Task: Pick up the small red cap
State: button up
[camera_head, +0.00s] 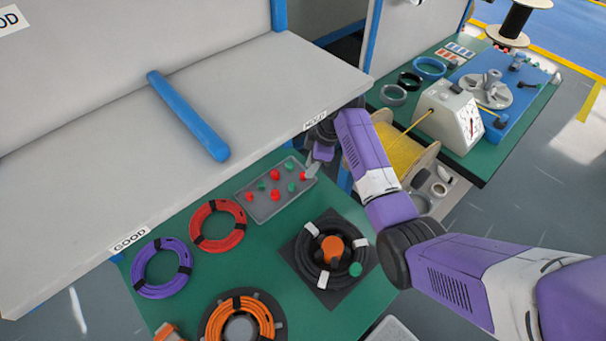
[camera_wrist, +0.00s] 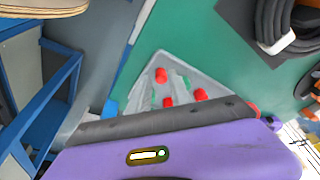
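A grey tray (camera_head: 252,210) on the green table holds several small red caps and green caps. One red cap (camera_head: 303,175) lies at the tray's right end, others farther left, such as a red cap (camera_head: 275,174). My gripper (camera_head: 311,171) points down at the tray's right end, close beside the rightmost red cap. Whether it touches that cap is unclear. In the wrist view the tray (camera_wrist: 205,82) shows past my purple gripper body, with a red cap (camera_wrist: 161,75) and another red cap (camera_wrist: 200,94). The finger gap is not clear in either view.
A grey shelf (camera_head: 230,100) overhangs the table's back, close to my gripper. Red (camera_head: 217,226) and purple cable coils (camera_head: 160,268) lie left of the tray. A black coil (camera_head: 330,252) lies in front. Bare green table separates them.

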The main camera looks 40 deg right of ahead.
aim_at(301, 178)
jog(key=shift+w+a+f, duration=0.2)
jog(key=shift+f, duration=0.3)
jog(key=shift+w+a+f, duration=0.25)
jog(key=shift+f, duration=0.2)
jog(key=shift+w+a+f, duration=0.2)
jog(key=shift+f, duration=0.3)
jog(key=shift+c, duration=0.5)
grip_shut()
jog(key=shift+r, duration=0.1)
